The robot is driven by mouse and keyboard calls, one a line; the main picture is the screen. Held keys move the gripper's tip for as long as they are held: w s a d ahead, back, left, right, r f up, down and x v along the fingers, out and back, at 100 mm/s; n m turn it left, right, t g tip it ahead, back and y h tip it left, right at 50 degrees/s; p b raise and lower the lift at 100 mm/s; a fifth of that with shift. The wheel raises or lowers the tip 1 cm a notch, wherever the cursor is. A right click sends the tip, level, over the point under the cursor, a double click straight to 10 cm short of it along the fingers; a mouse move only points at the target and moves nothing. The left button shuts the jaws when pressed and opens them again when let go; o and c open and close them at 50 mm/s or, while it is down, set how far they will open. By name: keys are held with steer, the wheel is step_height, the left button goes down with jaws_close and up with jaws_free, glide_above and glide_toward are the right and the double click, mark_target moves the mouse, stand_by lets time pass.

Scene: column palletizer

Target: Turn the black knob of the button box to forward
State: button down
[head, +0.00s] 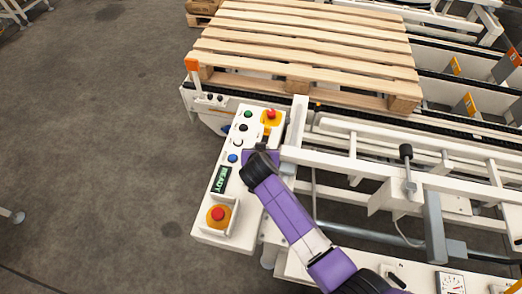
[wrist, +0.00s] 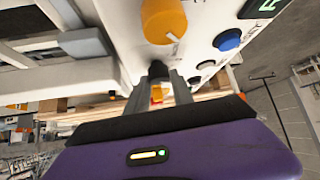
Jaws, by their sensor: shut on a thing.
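The white button box (head: 207,222) stands in the middle of the head view, with its panel seen from above. My gripper (head: 262,152) is over the right side of the panel. In the wrist view my gripper (wrist: 158,80) has one grey finger on each side of the black knob (wrist: 157,69) and is shut on it. In the head view my gripper and wrist hide the knob. The knob's pointer and any position labels cannot be read.
An orange knob with a white mark (wrist: 163,20) is close to my fingers. A blue button (head: 233,158) and several other buttons line the panel. Red stop buttons sit at the top (head: 271,114) and bottom (head: 218,213). The display (head: 221,179) reads READY. A wooden pallet (head: 300,45) lies behind.

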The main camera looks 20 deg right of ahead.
steer(key=c, duration=1.1)
jaws_free()
steer(key=shift+v, duration=3.9)
